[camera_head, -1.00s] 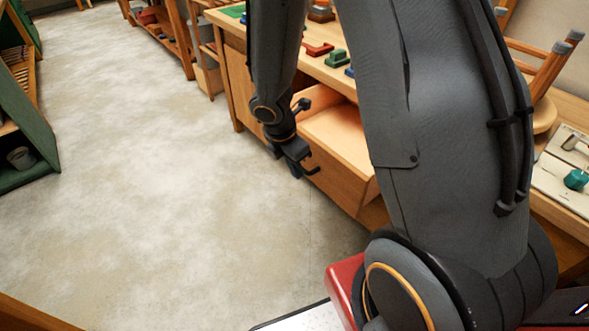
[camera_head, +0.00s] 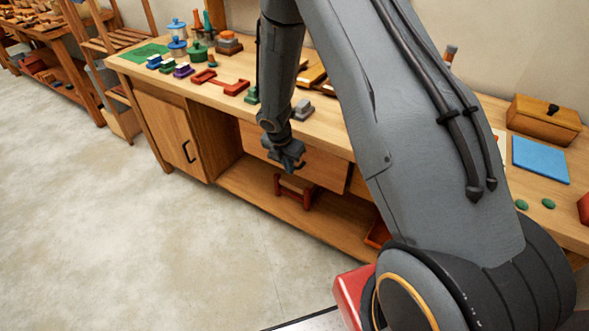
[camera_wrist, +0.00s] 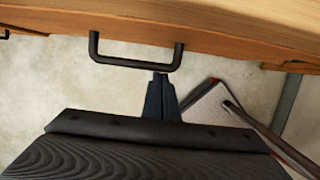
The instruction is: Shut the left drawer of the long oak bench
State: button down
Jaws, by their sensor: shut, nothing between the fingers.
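The long oak bench (camera_head: 225,98) runs along the wall. Its left drawer (camera_head: 322,171) is right of the cupboard door, and its front sits close under the bench top with no open inside showing. I cannot tell whether a small gap is left. In the wrist view the drawer front (camera_wrist: 220,42) crosses the top, with its dark bar handle (camera_wrist: 135,60). My gripper (camera_head: 290,160) is in front of the drawer front, shut and empty. In the wrist view my gripper's fingertips (camera_wrist: 160,78) are just below the handle's right end; I cannot tell whether they touch it.
A cupboard door (camera_head: 172,135) with a dark handle is left of the drawer. A small red stool (camera_head: 294,190) stands on the lower shelf. Blocks and jars stand on the bench top. The concrete floor (camera_head: 120,240) in front is clear.

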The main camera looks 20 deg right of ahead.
jog(key=shift+w+d+p, duration=0.4)
jog(key=shift+w+d, duration=0.6)
jog(key=shift+w, duration=0.1)
jog(key=shift+d, duration=0.1)
jog(key=shift+d, duration=0.15)
jog(key=shift+s+a+f, duration=0.15)
jog(key=shift+s+a, duration=0.1)
jog(key=shift+a, duration=0.05)
jog(key=s+a+r+b, duration=0.2)
jog(key=a+r, duration=0.3)
jog(key=r, duration=0.4)
jog(key=shift+s, duration=0.9)
jog(key=shift+d+r, duration=0.1)
